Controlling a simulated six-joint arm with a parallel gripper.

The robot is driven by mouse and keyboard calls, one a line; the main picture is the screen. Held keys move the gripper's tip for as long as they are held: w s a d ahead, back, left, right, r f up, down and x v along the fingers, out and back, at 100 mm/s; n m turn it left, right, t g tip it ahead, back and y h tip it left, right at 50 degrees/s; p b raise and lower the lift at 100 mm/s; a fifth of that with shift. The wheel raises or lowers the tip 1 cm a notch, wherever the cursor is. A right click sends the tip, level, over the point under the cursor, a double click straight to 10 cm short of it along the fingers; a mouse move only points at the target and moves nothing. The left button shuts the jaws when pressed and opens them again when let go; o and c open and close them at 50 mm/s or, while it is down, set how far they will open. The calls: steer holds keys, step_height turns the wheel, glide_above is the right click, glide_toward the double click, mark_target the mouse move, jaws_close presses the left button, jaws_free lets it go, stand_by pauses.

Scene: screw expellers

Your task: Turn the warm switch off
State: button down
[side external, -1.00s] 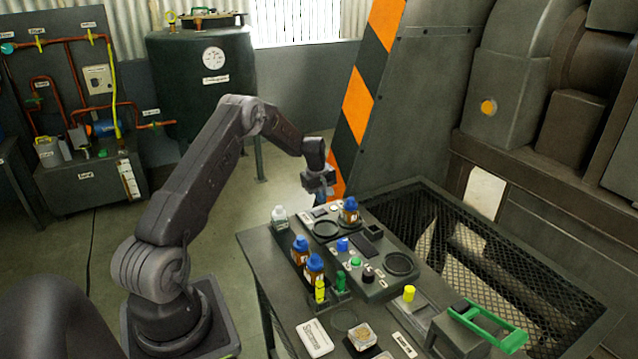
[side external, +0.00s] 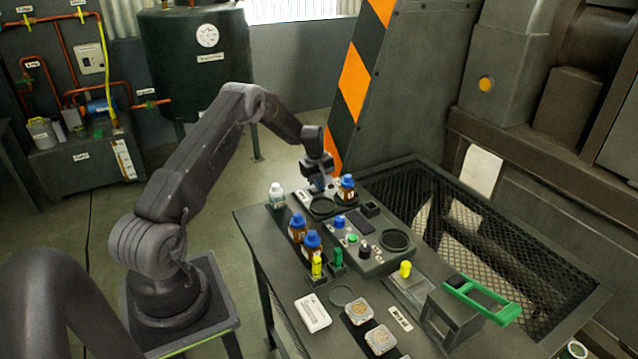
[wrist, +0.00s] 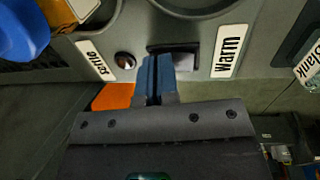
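The warm switch (wrist: 180,57), a dark rocker in a rectangular recess, sits beside the white "warm" label (wrist: 230,50) in the wrist view. My gripper (wrist: 157,62) has its two blue fingers together, with only a thin dark line between them. Nothing shows between the fingertips. They are at the switch's left part and cover some of it; whether they touch it I cannot tell. In the side external view my gripper (side external: 320,187) is low over the far end of the control panel (side external: 375,262), and the switch is hidden there.
A blue-capped bottle (side external: 347,189) stands close to my gripper. A white-capped bottle (side external: 277,196) and two more blue-capped bottles (side external: 298,228) stand along the panel.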

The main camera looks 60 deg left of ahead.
steer(key=shift+s+f, duration=0.2)
steer(key=shift+s, duration=0.05)
steer(key=shift+s+r, duration=0.15)
steer(key=shift+s, duration=0.5)
steer(key=shift+r, duration=0.2)
steer(key=shift+r, duration=0.35)
step_height(320, 180, up, 13)
steer(key=s, duration=0.1)
steer(key=shift+s, duration=0.35)
steer(key=shift+w, duration=0.1)
